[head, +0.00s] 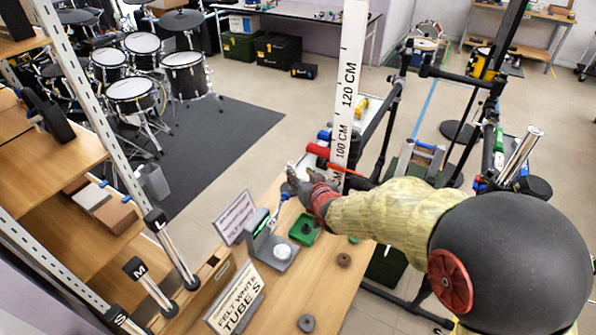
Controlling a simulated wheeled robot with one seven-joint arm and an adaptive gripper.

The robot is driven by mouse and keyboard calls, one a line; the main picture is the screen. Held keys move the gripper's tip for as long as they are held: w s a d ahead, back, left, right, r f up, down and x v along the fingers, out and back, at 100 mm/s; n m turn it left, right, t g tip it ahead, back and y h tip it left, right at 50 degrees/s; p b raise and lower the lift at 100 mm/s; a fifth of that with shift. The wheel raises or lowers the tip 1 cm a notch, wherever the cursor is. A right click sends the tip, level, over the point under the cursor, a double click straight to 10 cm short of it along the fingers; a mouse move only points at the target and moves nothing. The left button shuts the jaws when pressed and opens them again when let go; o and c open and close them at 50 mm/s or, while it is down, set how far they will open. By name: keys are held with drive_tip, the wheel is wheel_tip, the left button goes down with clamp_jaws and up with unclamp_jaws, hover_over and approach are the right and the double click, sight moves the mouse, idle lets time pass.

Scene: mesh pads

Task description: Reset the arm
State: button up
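My arm comes in from the lower right, with a large dark rounded link, then a yellow section. My gripper (296,178) is at its far end, dark grey and red, over the far part of the wooden table (325,285). It is small and seen from behind, so I cannot tell whether its fingers are open or shut, or whether they hold anything. A red cylinder shows just behind it; I cannot tell whether they touch. Nearer than the gripper, a grey stand (262,243) with a round white piece and a green tray (309,238) with a dark piece sit on the table.
A sign reading "FELT WHITE TUBE S" (237,298) and a second sign (235,217) stand at the table's left. Brown rings (343,260) lie on the table. A tall white measuring post (349,80) and black metal frame (378,128) rise beyond my gripper.

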drive_tip(key=shift+s+r, duration=0.1)
drive_tip(key=shift+s, duration=0.1)
idle(0.5)
drive_tip(key=s+d+f+g, duration=0.1)
drive_tip(key=s+f, duration=0.1)
drive_tip(key=f, duration=0.1)
drive_tip(key=s+d+f+g+h, duration=0.1)
drive_tip(key=s+f+g, duration=0.1)
drive_tip(key=s, duration=0.1)
drive_tip(key=s+d+f+g, duration=0.1)
drive_tip(key=s+f+g, duration=0.1)
drive_tip(key=s+f, duration=0.1)
drive_tip(key=shift+d+f+h, duration=0.1)
drive_tip(key=shift+f+h, duration=0.2)
drive_tip(key=shift+f, duration=0.05)
drive_tip(key=s+d+r+g+h, duration=0.1)
drive_tip(key=s+d+r+g, duration=0.4)
drive_tip(key=s, duration=0.7)
drive_tip(key=s+d+r, duration=0.3)
drive_tip(key=s+r, duration=0.4)
drive_tip(key=s, duration=0.5)
drive_tip(key=s+d+r+t, duration=0.1)
drive_tip(key=s+r, duration=0.1)
drive_tip(key=r, duration=0.2)
drive_tip(key=s+d+r+m+t+p, duration=0.1)
drive_tip(key=s+r, duration=0.1)
drive_tip(key=r, duration=0.3)
drive_tip(key=shift+s+h, duration=0.25)
drive_tip(key=shift+h, duration=0.05)
